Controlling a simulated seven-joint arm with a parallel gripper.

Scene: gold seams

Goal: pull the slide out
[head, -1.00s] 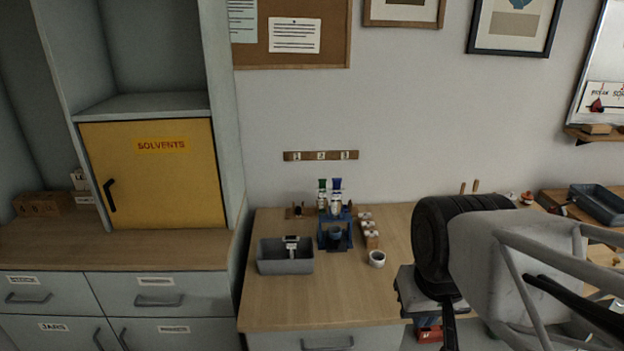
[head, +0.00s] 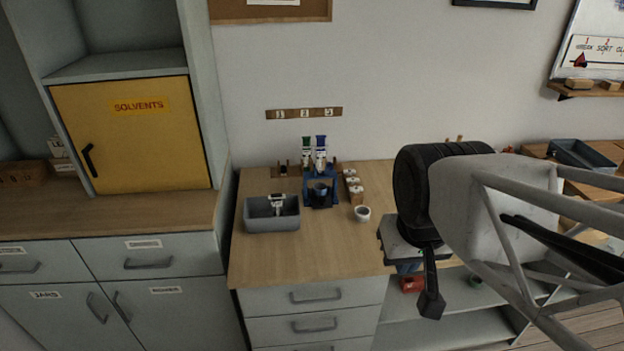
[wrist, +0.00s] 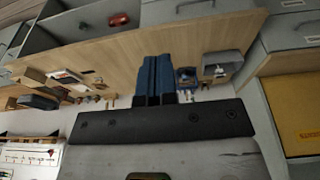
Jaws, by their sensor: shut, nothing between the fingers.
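Which part is the slide I cannot tell for sure. A blue stand (head: 320,193) on the wooden counter holds two upright syringe-like tubes (head: 321,150), one with a green top and one with a blue top. A small dark cup (head: 320,190) sits in it. The stand also shows in the wrist view (wrist: 186,77). Drawers (head: 315,297) under this counter look closed. My gripper (wrist: 157,72) has blue fingers, shut together and empty.
A grey tray (head: 272,222) with a light tool in it stands left of the stand. A white cup (head: 362,213) and small jars on a wooden rack (head: 354,188) stand right. The counter's front is clear. A yellow solvents cabinet (head: 135,135) stands left; an open shelf (head: 450,328) is low right.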

